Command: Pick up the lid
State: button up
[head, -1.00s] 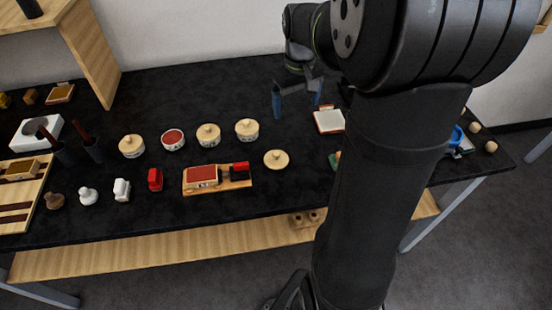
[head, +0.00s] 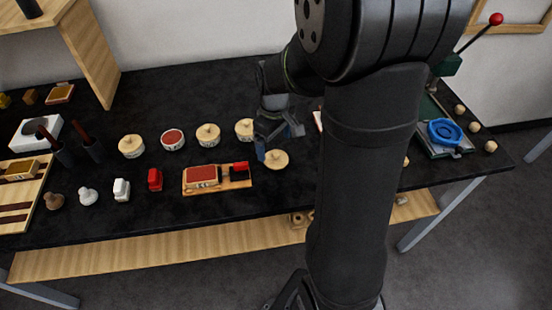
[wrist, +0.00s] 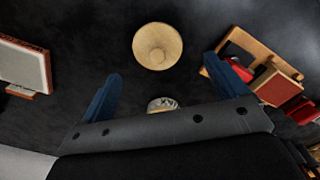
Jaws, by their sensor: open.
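The lid (head: 277,160) is a round, pale wooden disc with a small knob. It lies alone on the black table, right of the red pad tray, and shows in the upper middle of the wrist view (wrist: 158,46). My gripper (head: 279,146) is above the table just behind the lid, with nothing between its fingers. In the wrist view my gripper (wrist: 170,82) shows two blue fingers spread wide, and the lid is beyond their tips, roughly centred between them.
A lidded round pot (head: 244,129) stands close to my gripper, and more round pots (head: 208,135) are to its left. A wooden tray (head: 218,186) with a red pad and a red block is left of the lid. A blue-ringed device (head: 445,132) stands at the right.

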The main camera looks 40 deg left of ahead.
aim_at(275, 153)
jog(key=shift+w+f, duration=0.15)
jog(key=shift+f, duration=2.65)
jog(key=c, duration=1.1)
